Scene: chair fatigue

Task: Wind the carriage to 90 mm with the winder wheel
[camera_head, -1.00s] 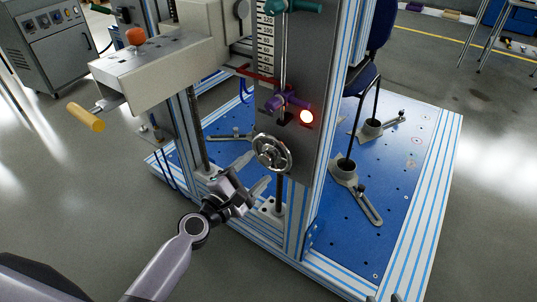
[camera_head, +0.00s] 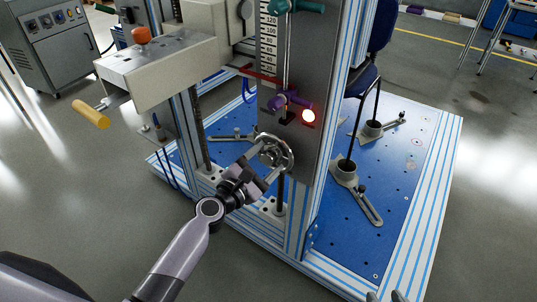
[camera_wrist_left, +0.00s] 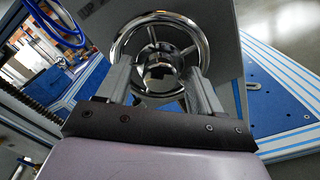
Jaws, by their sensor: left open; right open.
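The chrome winder wheel (camera_head: 287,146) is on the lower front of the grey upright. My left gripper (camera_head: 262,163) is at the wheel, fingers apart. In the left wrist view the wheel (camera_wrist_left: 160,17) fills the top, with my left gripper's fingers (camera_wrist_left: 159,72) either side of its hub; contact cannot be told. A printed scale (camera_head: 268,45) runs up the upright, with 120 and 100 near the top. A red pointer (camera_head: 258,74) crosses its lower part; the exact reading is too small. Only tips of my right gripper (camera_head: 385,297) show at the bottom edge, apart and empty.
A purple lever (camera_head: 290,101) and a lit red lamp (camera_head: 308,116) are above the wheel. A teal handle (camera_head: 298,6) is higher. A beige arm with a yellow grip (camera_head: 90,114) juts left. The blue perforated base (camera_head: 390,200) carries grey clamps.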

